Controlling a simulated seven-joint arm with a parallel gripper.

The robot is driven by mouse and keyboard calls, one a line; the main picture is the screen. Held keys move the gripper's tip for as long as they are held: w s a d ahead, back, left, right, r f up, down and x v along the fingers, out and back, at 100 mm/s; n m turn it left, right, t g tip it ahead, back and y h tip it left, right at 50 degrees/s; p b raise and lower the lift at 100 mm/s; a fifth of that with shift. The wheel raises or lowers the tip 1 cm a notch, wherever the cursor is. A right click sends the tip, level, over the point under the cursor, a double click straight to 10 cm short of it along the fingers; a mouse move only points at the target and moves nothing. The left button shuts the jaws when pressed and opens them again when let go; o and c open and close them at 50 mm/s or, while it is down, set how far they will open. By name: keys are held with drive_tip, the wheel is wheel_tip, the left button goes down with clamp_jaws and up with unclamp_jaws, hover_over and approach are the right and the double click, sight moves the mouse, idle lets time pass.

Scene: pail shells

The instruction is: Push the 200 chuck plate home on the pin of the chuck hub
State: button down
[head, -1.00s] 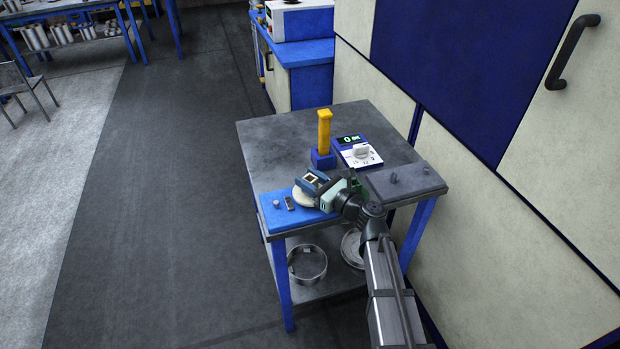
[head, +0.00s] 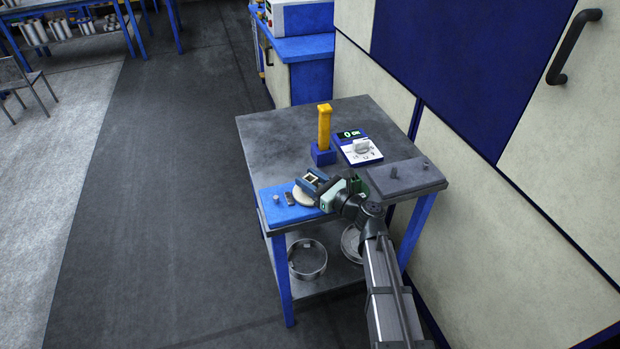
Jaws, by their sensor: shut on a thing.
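My gripper (head: 311,182) is at the front left of the small workbench, over the right end of a blue plate (head: 270,209). A pale round disc (head: 302,196), which looks to be the 200 chuck plate, shows under its jaws. My gripper is shut on it and hides much of it. A small grey pin (head: 277,198) and a small dark block (head: 290,199) are on the blue plate, left of the disc. The chuck hub and its pin cannot be told apart for certain; whatever is under the disc is hidden.
A yellow post (head: 324,127) in a blue base stands behind my gripper. A grey plate (head: 406,182) with small pegs lies at the right. The bench top (head: 270,140) is clear at back left. Rings lie on the lower shelf.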

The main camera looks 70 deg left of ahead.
drive_tip(key=shift+f, duration=0.25)
drive_tip(key=c, duration=0.5)
unclamp_jaws()
drive_tip(key=shift+c, duration=0.2)
drive_tip(key=v, duration=1.3)
drive_tip(key=shift+w+d, duration=0.2)
drive_tip(key=shift+d, duration=0.15)
